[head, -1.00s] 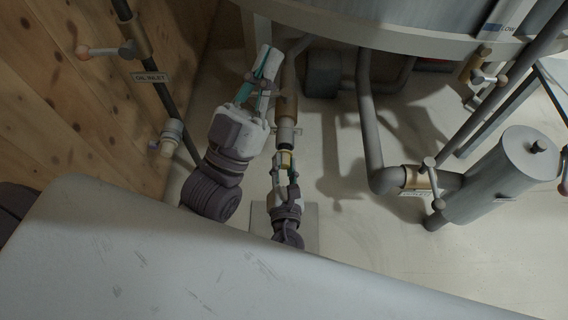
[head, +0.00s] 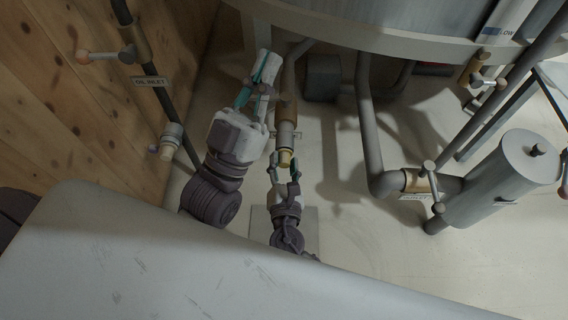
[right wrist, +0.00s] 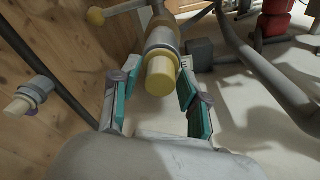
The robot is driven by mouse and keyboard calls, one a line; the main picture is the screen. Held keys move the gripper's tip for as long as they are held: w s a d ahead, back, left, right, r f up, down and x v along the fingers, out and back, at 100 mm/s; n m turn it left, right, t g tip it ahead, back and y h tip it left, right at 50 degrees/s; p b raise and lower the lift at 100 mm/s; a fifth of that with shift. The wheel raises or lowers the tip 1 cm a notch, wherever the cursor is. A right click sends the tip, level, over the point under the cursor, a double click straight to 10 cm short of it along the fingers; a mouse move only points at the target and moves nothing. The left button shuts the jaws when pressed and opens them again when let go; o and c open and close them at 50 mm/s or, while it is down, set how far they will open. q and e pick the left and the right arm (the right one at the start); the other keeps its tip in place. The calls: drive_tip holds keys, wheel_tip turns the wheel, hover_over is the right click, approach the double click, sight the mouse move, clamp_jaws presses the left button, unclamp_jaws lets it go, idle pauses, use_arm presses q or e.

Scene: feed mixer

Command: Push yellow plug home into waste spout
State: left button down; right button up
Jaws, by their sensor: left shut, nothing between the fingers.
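The waste spout (head: 286,135) hangs under the big drum, and the yellow plug (head: 286,159) sits at its lower end. In the right wrist view the plug (right wrist: 160,76) is in line with the spout mouth (right wrist: 161,46) and sticks out of it. How deep it sits is hard to tell. My right gripper (head: 284,170) is open just below, its fingers spread on both sides of the plug without gripping it. My left gripper (head: 264,64) is shut and empty, higher up beside the spout pipe and near its valve handle.
An oil inlet pipe (head: 155,75) with a side nozzle (head: 170,138) stands by the wooden wall at left. A grey outlet pipe (head: 367,130) leads to a metal canister (head: 500,175) at right. The floor between spout and outlet pipe is clear.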

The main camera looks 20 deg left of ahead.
drive_tip(key=shift+o, duration=0.4)
drive_tip(key=v, duration=1.2)
